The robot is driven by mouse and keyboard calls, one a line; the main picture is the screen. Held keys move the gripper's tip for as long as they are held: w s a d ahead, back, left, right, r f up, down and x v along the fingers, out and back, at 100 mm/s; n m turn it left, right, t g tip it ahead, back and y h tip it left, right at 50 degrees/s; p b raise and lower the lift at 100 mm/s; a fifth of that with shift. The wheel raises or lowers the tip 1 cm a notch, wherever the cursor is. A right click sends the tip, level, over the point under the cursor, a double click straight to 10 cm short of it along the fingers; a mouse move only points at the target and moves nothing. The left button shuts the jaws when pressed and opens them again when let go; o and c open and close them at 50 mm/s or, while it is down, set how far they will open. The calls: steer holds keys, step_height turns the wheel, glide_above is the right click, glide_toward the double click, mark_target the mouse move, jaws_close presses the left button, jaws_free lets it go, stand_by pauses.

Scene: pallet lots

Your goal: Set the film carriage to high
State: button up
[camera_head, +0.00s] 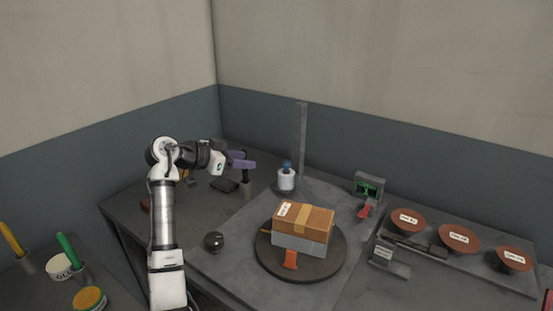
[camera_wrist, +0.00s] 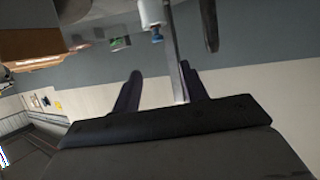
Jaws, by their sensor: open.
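The film carriage, a white roll with a blue knob (camera_head: 286,178), sits low beside an upright grey mast (camera_head: 302,135) at the back of the bench. The white roll (camera_wrist: 150,12) and its blue knob (camera_wrist: 157,35) also show in the wrist view, upside down, with the mast (camera_wrist: 176,60) beside them. My gripper (camera_head: 243,160) has purple fingers and is left of the carriage, apart from it. In the wrist view my gripper (camera_wrist: 162,85) is open, its fingers spread with nothing gripped between them; the mast appears beyond them.
A turntable (camera_head: 262,262) carries stacked boxes (camera_head: 305,218) in front of the mast. A small green-screened panel (camera_head: 369,186) with a red lever (camera_head: 366,210) stands right. Several brown discs (camera_head: 459,238) lie farther right. A dark knob (camera_head: 214,241) is at the front left.

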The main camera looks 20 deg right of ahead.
mark_target(286, 163)
steer(key=p+x, duration=0.4)
steer(key=x, duration=1)
steer(key=shift+s, duration=0.2)
jaws_close()
